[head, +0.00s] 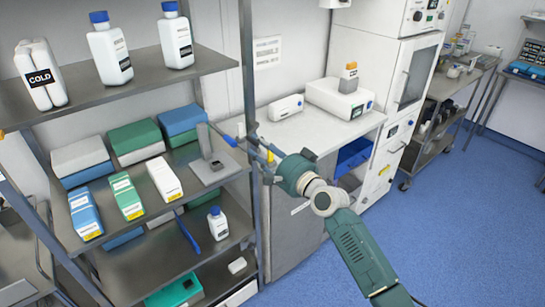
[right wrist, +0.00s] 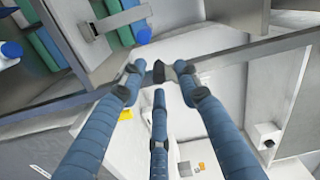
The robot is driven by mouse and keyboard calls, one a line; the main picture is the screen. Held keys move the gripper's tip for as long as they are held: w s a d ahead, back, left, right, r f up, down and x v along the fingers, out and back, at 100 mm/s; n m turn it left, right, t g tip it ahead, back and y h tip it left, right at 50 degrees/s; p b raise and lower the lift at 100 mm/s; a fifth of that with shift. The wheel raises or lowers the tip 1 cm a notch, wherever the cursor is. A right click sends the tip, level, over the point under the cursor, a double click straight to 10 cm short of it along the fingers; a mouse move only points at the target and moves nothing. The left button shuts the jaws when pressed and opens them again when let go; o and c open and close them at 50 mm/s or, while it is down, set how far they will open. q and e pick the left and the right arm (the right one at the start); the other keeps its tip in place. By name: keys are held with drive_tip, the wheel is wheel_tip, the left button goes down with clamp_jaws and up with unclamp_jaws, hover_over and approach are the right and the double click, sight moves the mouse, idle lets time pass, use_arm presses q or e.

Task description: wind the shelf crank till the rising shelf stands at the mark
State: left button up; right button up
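My right gripper (head: 243,142) reaches in from the right to the front post of the shelf rack, level with the middle shelf. In the right wrist view its blue segmented fingers (right wrist: 158,72) stand apart, with dark tips near the rail and nothing clearly held between them. A grey flat platform with an upright plate (head: 208,168) sits at the right end of the middle shelf; it may be the rising shelf. It also shows in the right wrist view (right wrist: 122,19). I cannot clearly make out the crank or the mark. My left gripper is not in view.
White bottles (head: 110,55) stand on the top shelf (head: 110,88). Coloured boxes (head: 128,196) fill the middle shelf. A white bench (head: 310,130) with a device (head: 338,98) stands behind my right arm. The blue floor (head: 450,220) is clear at right.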

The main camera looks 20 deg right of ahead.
drive_tip(key=v, duration=0.8)
drive_tip(key=shift+s, duration=0.25)
drive_tip(key=shift+r, duration=0.1)
drive_tip(key=w+a+n+b, duration=0.1)
drive_tip(key=w+n+b, duration=0.1)
drive_tip(key=w+n, duration=0.2)
drive_tip(key=w+a+n+b, duration=0.1)
drive_tip(key=w+n, duration=0.3)
drive_tip(key=n, duration=0.7)
drive_tip(key=w+a+n+b, duration=0.2)
drive_tip(key=w+n+b, duration=0.1)
drive_tip(key=n, duration=0.4)
drive_tip(key=shift+w, duration=0.5)
clamp_jaws()
